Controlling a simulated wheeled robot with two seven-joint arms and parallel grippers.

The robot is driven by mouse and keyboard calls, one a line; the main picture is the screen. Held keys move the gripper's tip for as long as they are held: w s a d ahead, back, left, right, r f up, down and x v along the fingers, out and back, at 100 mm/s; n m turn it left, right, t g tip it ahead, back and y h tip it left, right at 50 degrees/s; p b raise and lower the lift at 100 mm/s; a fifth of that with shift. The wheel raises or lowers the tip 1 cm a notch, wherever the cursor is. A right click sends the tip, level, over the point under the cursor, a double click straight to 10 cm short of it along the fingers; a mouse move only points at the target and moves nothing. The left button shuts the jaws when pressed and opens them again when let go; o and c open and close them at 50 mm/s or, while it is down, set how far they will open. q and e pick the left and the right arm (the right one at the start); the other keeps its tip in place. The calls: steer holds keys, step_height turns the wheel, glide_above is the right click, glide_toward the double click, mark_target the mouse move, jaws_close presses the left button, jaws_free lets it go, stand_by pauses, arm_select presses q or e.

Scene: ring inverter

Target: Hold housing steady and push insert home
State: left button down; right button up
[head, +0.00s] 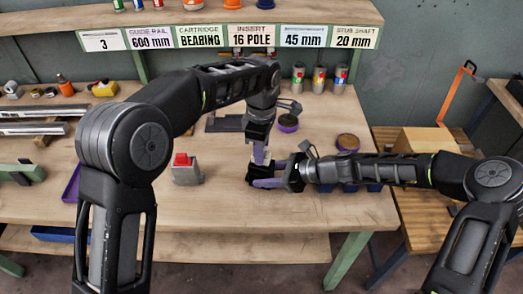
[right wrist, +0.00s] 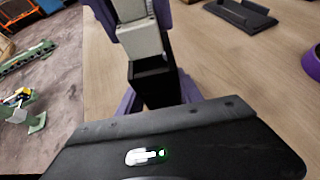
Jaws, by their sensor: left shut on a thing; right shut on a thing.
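The black housing (head: 254,174) is at the middle of the bench near its front, between the purple fingers of my right gripper (head: 268,177), which comes in from the right and is shut on it. The housing also shows in the right wrist view (right wrist: 153,84), upright. The light grey insert (right wrist: 140,40) stands above it, its lower end at the housing's open top; how deep it sits I cannot tell. My left gripper (head: 260,148) points down from above and is shut on the insert; its purple fingers flank it in the right wrist view.
A grey box with a red button (head: 186,170) stands left of the housing. Spray cans (head: 319,80) stand at the back. Bare bench separates the housing from the button box.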

arm_select(q)
steer(key=shift+f, duration=1.05)
stand_by(0.4)
steer(key=c, duration=1.1)
jaws_free()
steer(key=shift+f, duration=0.1)
steer(key=shift+o, duration=0.2)
steer(key=shift+r, duration=3.8)
steer(key=shift+c, duration=0.5)
